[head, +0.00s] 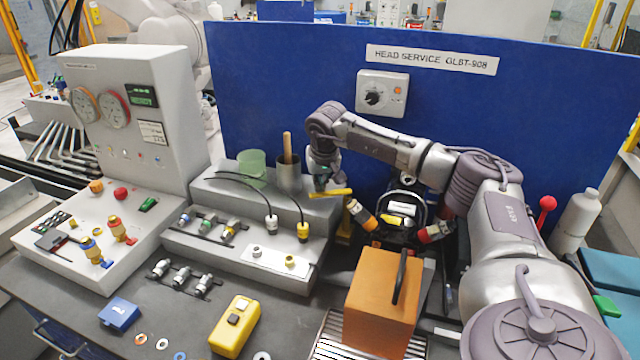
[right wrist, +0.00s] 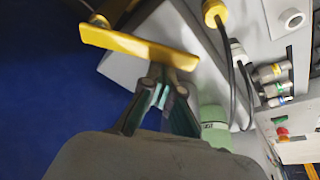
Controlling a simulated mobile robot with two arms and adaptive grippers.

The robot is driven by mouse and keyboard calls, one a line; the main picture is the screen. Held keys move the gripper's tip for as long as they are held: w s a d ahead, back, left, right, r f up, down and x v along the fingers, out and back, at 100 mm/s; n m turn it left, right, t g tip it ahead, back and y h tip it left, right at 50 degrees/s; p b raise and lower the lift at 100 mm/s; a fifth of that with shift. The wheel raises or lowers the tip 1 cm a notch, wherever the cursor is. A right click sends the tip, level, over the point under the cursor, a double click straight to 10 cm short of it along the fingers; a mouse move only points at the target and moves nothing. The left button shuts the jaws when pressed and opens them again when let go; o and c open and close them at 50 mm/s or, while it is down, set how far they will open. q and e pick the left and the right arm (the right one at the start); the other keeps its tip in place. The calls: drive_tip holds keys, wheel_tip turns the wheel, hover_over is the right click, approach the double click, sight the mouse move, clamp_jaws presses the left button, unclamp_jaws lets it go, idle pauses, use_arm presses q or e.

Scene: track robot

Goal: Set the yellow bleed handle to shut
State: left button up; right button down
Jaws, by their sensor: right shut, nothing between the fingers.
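The yellow bleed handle (head: 331,192) is a flat bar lying roughly level in the head view, by the right end of the grey stepped bench and in front of the blue panel. In the right wrist view the handle (right wrist: 140,47) runs across just beyond my fingertips. My right gripper (head: 321,186) is at the handle, pointing down. In the right wrist view its fingers (right wrist: 158,78) are together and empty, with tips close to the bar; I cannot tell whether they touch it. The handle's pivot is not clear. My left gripper is not in view.
A green cup (head: 252,167) and a grey cup (head: 289,173) holding a wooden stick stand just left of my gripper. Black cables run to plugs (head: 303,231) on the bench. An orange box (head: 380,300) stands in front. The blue panel (head: 270,80) rises behind.

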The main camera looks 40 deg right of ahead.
drive_tip(key=shift+s+a, duration=0.5)
drive_tip(key=shift+s, duration=0.15)
drive_tip(key=shift+n, duration=0.8)
drive_tip(key=s, duration=0.3)
drive_tip(key=s+b, duration=0.1)
drive_tip(key=s, duration=0.1)
drive_tip(key=shift+a+f, duration=0.1)
drive_tip(key=shift+a, duration=0.3)
drive_tip(key=shift+s+f, duration=0.15)
drive_tip(key=shift+d, duration=0.2)
drive_tip(key=v, duration=1.2)
drive_tip(key=shift+w+d+r, duration=0.2)
drive_tip(key=shift+w+d, duration=0.05)
drive_tip(key=shift+d, duration=0.15)
